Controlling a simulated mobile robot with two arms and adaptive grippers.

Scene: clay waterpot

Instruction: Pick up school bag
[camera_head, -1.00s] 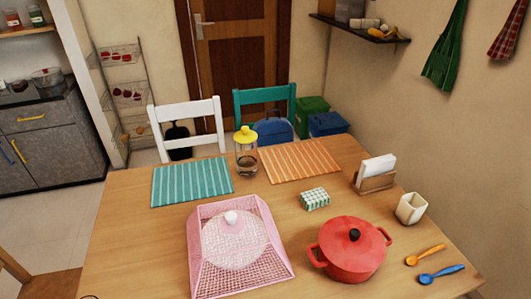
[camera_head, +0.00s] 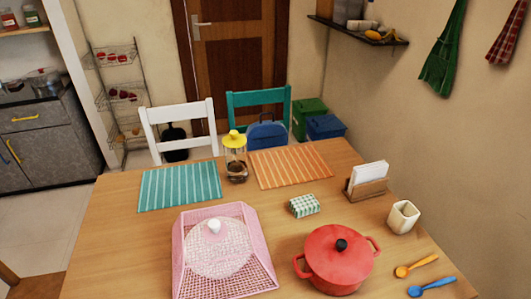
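A blue school bag (camera_head: 267,131) sits at the teal chair (camera_head: 259,97), beyond the far edge of the table. Its rounded top and handle show above the table edge; its lower part is hidden by the table. Neither of my grippers shows in the head view.
The wooden table (camera_head: 110,235) fills the front. It holds a pink mesh food cover (camera_head: 222,252), a red pot (camera_head: 338,262), a yellow-lidded jar (camera_head: 235,155), and striped placemats (camera_head: 180,186). A white chair (camera_head: 178,115) stands left of the teal one. Green (camera_head: 309,117) and blue bins (camera_head: 326,127) stand right.

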